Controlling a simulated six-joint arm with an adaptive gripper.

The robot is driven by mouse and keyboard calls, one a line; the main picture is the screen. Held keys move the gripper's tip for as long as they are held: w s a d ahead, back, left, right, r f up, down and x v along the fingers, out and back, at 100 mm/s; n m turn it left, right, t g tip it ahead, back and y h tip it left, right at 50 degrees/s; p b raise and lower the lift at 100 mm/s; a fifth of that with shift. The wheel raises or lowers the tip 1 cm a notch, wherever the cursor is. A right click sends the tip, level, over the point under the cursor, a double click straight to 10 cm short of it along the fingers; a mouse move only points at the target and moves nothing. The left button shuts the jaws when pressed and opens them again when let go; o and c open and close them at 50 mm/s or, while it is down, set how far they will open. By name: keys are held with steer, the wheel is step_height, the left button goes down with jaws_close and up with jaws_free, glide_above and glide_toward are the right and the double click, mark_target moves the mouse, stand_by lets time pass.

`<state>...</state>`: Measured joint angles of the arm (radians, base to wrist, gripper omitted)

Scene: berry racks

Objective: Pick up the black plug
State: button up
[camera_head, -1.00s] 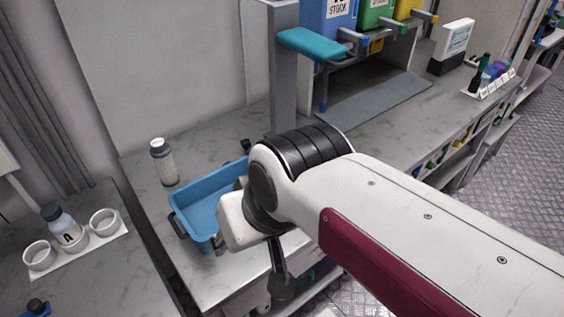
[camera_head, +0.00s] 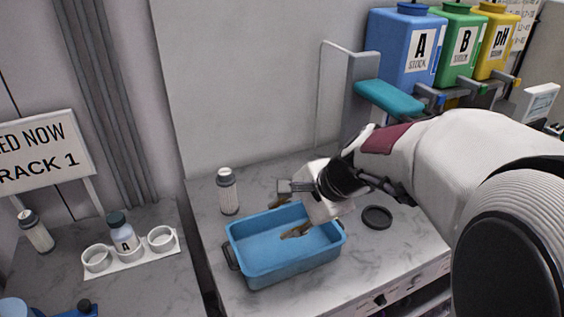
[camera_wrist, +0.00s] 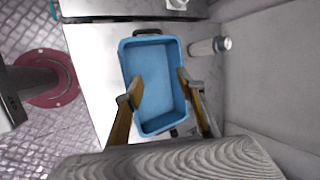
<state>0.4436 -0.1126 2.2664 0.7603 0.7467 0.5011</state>
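A flat, round black piece (camera_head: 377,217) lies on the counter to the right of the blue tray in the head view. It may be the black plug, but I cannot tell for sure. In the wrist view only a small dark patch shows by the tray's lower end, near one finger. The blue tray (camera_head: 285,271) stands on the counter and looks empty. My gripper (camera_head: 287,216) is above the tray, its two brown fingers apart with nothing between them. In the wrist view the open gripper (camera_wrist: 160,76) has its fingers over the tray's interior and its right rim.
A white-capped bottle (camera_head: 228,192) stands behind the tray at left. On the left counter, a white rack (camera_head: 130,260) holds a bottle labelled A (camera_head: 123,236) between empty rings. Stock containers (camera_head: 404,50) and a teal lever (camera_head: 390,99) stand at back right. Bare counter lies around the black piece.

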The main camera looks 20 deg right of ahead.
steer(key=w+d+f+m+t+h, duration=0.1)
steer(key=w+d+f+m, duration=0.1)
steer(key=d+f+m, duration=0.2)
steer(key=w+d+f+m+t, duration=0.1)
steer(key=w+d+f+m, duration=0.2)
steer(key=d+m, duration=0.5)
steer(key=w+d+f+m+h, duration=0.1)
steer(key=d+f+m, duration=0.5)
steer(key=d, duration=0.8)
steer(key=shift+w+t+h, duration=0.3)
steer(key=shift+w+t, duration=0.1)
steer(key=shift+w, duration=0.35)
steer(key=shift+w+f, duration=0.1)
steer(key=shift+x, duration=1.15)
steer(key=shift+a, duration=0.15)
steer(key=shift+a+x, duration=0.15)
steer(key=shift+x, duration=0.7)
steer(key=shift+a+x, duration=0.15)
steer(key=shift+x, duration=1.55)
steer(key=shift+f, duration=0.15)
